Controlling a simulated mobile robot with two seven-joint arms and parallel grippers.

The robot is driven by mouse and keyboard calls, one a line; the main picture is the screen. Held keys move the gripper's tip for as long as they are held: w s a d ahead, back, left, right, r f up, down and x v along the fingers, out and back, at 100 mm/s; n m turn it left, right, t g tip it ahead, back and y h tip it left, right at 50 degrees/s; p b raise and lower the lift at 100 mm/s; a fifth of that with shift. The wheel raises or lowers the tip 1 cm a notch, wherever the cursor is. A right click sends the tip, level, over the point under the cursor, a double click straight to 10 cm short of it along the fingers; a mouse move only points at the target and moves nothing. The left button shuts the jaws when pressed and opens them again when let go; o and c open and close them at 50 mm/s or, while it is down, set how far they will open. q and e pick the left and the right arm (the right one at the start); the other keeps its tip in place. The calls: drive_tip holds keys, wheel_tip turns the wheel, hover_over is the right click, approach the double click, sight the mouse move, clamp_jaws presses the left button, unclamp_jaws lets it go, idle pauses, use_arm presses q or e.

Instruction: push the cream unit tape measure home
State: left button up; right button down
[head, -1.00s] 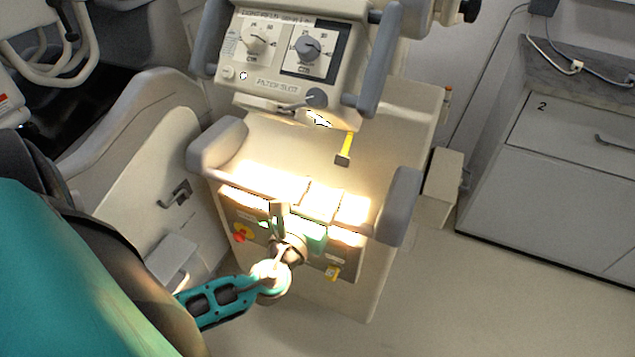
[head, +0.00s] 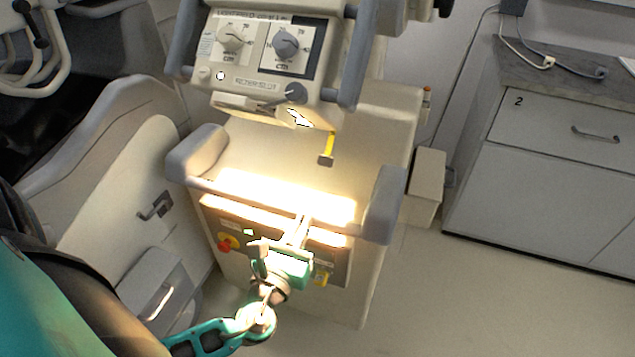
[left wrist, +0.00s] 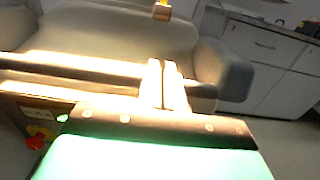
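The tape measure is on the cream unit (head: 262,50) with two dials. Its yellow tape (head: 330,143) hangs out below the unit's front right and ends in a grey-brown tab (head: 326,160). In the left wrist view the tape's yellow end (left wrist: 162,12) shows at the top edge, beyond the fingers. My left gripper (head: 302,226) is below the tape, over the cart's front edge, and apart from it. In the left wrist view its two fingers (left wrist: 164,85) are side by side with only a thin dark line between and nothing visibly held. My right gripper is out of view.
The cart's front handle bar has grey end posts (head: 382,205) and (head: 198,153). A brightly lit shelf lies behind it. A red and yellow knob (head: 226,244) is on the front panel. A grey cabinet (head: 540,160) stands right, with clear floor before it.

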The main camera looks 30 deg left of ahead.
sight(325, 157)
use_arm(q)
drive_tip(key=x, duration=0.7)
drive_tip(key=shift+w+r, duration=0.1)
drive_tip(key=shift+w, duration=0.2)
clamp_jaws()
drive_tip(key=shift+w+a+r+p, duration=0.2)
drive_tip(key=shift+w+r+p, duration=0.3)
drive_tip(key=shift+w+r, duration=0.2)
drive_tip(key=shift+w+a+r+p, duration=0.2)
drive_tip(key=shift+w+r+p, duration=0.3)
drive_tip(key=shift+w+r, duration=0.2)
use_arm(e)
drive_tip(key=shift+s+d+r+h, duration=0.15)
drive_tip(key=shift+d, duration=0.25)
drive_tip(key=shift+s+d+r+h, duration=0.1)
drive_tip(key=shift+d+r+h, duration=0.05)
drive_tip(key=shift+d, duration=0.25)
use_arm(q)
drive_tip(key=shift+r, duration=0.1)
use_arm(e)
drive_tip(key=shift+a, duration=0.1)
